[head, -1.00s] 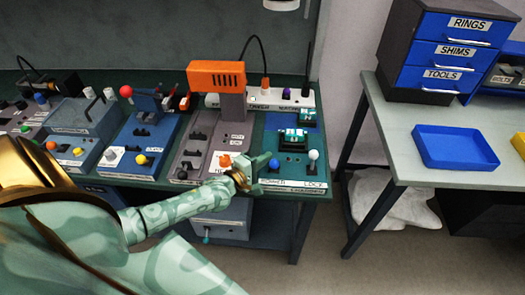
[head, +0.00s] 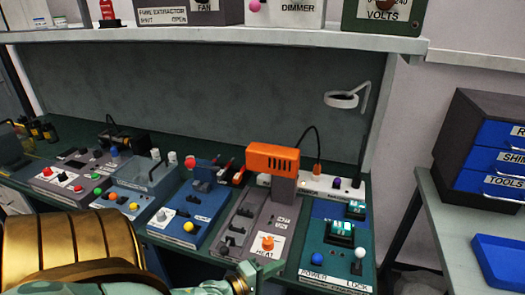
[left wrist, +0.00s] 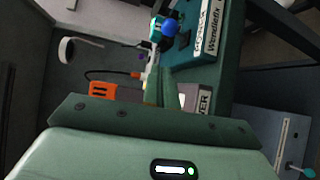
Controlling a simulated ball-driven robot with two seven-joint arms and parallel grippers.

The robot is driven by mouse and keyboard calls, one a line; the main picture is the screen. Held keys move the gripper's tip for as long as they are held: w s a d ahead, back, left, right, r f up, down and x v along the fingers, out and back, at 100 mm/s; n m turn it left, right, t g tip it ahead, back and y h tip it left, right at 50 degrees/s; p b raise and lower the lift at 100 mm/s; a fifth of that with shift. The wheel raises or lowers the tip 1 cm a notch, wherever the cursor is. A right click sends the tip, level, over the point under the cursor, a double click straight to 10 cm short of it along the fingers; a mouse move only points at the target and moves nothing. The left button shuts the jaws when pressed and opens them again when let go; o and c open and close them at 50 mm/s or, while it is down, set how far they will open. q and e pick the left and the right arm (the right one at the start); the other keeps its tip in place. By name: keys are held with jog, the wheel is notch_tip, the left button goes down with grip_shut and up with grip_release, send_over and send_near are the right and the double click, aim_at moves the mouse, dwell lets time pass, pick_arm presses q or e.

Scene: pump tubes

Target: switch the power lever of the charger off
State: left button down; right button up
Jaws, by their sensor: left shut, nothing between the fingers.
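The charger (head: 338,265) is a blue and green panel at the right end of the bench, with POWER and LOCK labels along its front. The power lever has a blue ball knob (head: 317,259) at its front left. The lock lever has a white ball knob (head: 360,253) at its front right. I cannot tell the power lever's exact setting. My left gripper (head: 249,269) is shut and empty, left of the charger at the bench front. In the left wrist view the blue knob (left wrist: 170,27) shows beyond the fingertips (left wrist: 155,78), apparently apart from them. My right gripper is out of view.
The heat unit with its orange knob (head: 268,243) and orange block (head: 273,158) stands left of the charger. A white power strip (head: 318,187) lies behind. Several other control boxes fill the bench leftward. A gap separates the bench from the side table (head: 440,225).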

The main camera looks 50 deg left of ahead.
pick_arm(q)
jog(key=s, duration=0.4)
jog(key=shift+a+r, duration=0.2)
jog(key=shift+r, duration=0.05)
dwell(0.3)
